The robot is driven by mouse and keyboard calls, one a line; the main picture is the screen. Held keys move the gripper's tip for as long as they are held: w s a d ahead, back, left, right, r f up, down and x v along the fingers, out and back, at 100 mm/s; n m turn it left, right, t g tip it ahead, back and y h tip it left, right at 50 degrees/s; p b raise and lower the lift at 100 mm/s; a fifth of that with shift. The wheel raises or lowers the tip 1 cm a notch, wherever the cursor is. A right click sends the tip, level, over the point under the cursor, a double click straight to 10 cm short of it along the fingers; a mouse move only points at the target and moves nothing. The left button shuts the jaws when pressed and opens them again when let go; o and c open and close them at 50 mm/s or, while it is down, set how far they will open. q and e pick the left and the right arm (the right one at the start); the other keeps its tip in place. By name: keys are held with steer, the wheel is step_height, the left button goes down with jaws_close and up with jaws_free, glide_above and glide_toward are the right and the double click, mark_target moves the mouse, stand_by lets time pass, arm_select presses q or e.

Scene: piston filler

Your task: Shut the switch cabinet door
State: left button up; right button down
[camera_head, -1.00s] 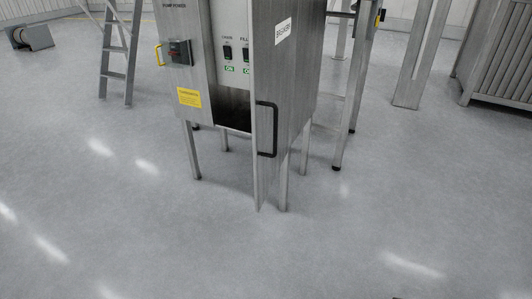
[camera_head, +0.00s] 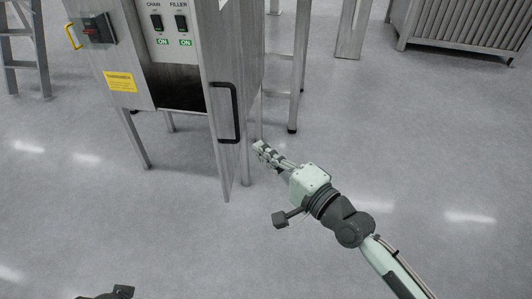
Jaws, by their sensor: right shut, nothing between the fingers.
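The grey metal switch cabinet (camera_head: 133,75) stands on legs at the upper left. Its door (camera_head: 218,140) stands open, swung out toward me and seen nearly edge-on, with a black bar handle (camera_head: 237,112) on its outer face. The recess beside the door shows two black switches labelled CHAIN and FILLER. My right gripper (camera_head: 257,146) is shut and empty, just right of the door's lower part and below the handle; I cannot tell whether it touches the door. A small dark part at the bottom left edge may be my left arm; its fingers cannot be made out.
A ladder (camera_head: 36,50) stands at the far left. A frame leg (camera_head: 296,80) stands behind the door, and a ribbed metal unit (camera_head: 460,30) at the upper right. The floor in front is clear.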

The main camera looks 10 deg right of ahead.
mark_target(219, 129)
steer(key=w+a, duration=0.2)
steer(key=a, duration=0.1)
steer(key=w+a, duration=0.3)
steer(key=shift+w+a+p, duration=0.2)
steer(key=shift+a+p, duration=0.05)
steer(key=shift+p, duration=0.1)
steer(key=shift+a, duration=0.2)
arm_select(q)
steer(key=shift+x, duration=1.2)
arm_select(e)
steer(key=shift+a, duration=0.15)
arm_select(q)
steer(key=shift+d, duration=0.1)
